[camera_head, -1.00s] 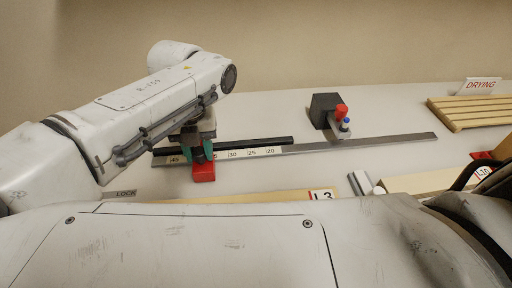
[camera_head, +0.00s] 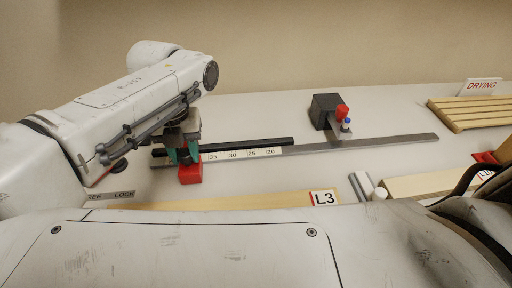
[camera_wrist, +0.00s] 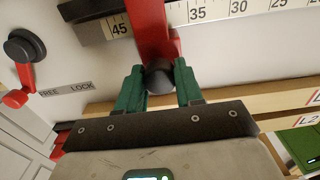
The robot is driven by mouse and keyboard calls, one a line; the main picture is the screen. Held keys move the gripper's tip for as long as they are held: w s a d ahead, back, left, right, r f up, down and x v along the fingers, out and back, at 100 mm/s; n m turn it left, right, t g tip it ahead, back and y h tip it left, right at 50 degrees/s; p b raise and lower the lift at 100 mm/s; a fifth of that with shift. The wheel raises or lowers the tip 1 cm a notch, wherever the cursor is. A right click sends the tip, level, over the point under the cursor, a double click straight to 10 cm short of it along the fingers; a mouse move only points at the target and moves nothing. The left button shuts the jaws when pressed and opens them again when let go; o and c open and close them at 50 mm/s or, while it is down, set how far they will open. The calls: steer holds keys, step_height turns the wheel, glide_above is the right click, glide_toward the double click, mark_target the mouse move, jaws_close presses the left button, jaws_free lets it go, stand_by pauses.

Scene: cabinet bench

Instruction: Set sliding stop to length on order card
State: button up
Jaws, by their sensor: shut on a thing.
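The red sliding stop (camera_head: 190,174) sits on the scaled rail (camera_head: 365,143), towards its left end. In the wrist view the red stop (camera_wrist: 149,28) lies across the scale (camera_wrist: 236,10), with 45 to its left and 35 to its right; it hides the mark between. My gripper (camera_head: 183,155) is at the stop. In the wrist view its green fingers (camera_wrist: 159,88) are shut on the stop's dark round knob (camera_wrist: 158,74). A lever with a red end (camera_wrist: 18,97) is beside the FREE/LOCK label (camera_wrist: 65,89), its red end near FREE. No order card is readable.
A slatted DRYING rack (camera_head: 470,112) is at the right. The bench between rail and rack is clear.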

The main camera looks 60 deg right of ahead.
steer(key=shift+w+a+b, duration=0.4)
steer(key=shift+w+a, duration=0.7)
steer(key=shift+w, duration=0.3)
steer(key=o, duration=0.8)
steer(key=shift+o, duration=0.2)
step_height(320, 180, up, 9)
steer(key=p, duration=0.3)
steer(key=shift+p, duration=0.3)
steer(key=shift+s, duration=0.1)
